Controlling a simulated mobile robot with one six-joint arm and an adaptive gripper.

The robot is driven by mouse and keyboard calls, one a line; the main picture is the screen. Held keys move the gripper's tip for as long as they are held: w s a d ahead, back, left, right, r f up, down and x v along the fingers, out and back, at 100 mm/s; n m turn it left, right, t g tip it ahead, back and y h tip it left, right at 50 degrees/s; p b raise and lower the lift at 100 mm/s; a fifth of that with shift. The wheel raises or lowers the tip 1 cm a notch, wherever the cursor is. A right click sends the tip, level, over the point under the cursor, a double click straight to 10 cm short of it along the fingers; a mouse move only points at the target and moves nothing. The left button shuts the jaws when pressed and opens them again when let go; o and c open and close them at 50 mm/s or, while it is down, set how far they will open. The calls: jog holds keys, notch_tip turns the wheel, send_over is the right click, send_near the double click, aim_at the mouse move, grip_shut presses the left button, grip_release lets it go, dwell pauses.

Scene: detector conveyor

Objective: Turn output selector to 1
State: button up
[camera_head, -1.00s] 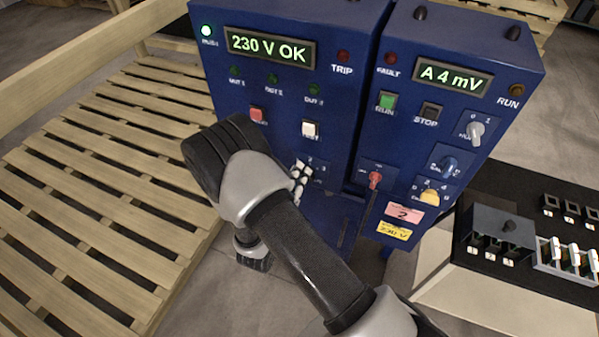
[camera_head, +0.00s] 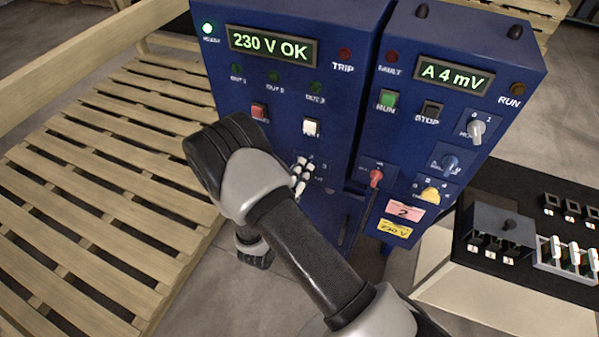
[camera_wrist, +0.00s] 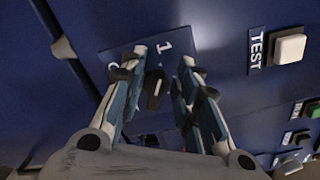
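The output selector is a dark knob with a pale mark (camera_wrist: 154,88) on a blue panel in the wrist view. A "1" shows above it, and another label at its upper left is partly covered by a finger. I cannot tell which label the mark points to. My gripper (camera_wrist: 164,62) is open, one finger on each side of the knob, with visible gaps between. In the head view my gripper (camera_head: 300,176) is at the lower part of the left blue cabinet (camera_head: 335,120), and it and my wrist hide the knob.
A white TEST button (camera_wrist: 290,48) is right of the selector; it also shows in the head view (camera_head: 311,127). The right blue cabinet (camera_head: 450,110) carries a red switch (camera_head: 376,177), a grey knob, a blue knob and a yellow knob. A wooden pallet (camera_head: 110,190) lies at left.

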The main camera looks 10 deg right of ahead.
jog(key=v, duration=1.2)
jog(key=shift+d, duration=0.1)
dwell(0.4)
jog(key=s+d+r+m+g+h, duration=0.35)
jog(key=d+r+m+g, duration=0.55)
jog(key=m, duration=0.3)
jog(key=s+d+r+m+g+y, duration=0.3)
jog(key=s+d+r+m+g, duration=0.4)
jog(key=m, duration=0.5)
jog(key=s+a+r+m+t+y, duration=0.3)
jog(key=s+r+m+y, duration=0.1)
jog(key=m, duration=0.4)
jog(key=s+a+r+m+t+y, duration=0.3)
jog(key=s+a+m+y, duration=0.1)
jog(key=m+y, duration=0.3)
jog(key=shift+s+a+r+m+b, duration=0.25)
jog(key=shift+s+r+m+b, duration=0.15)
jog(key=shift+m, duration=0.6)
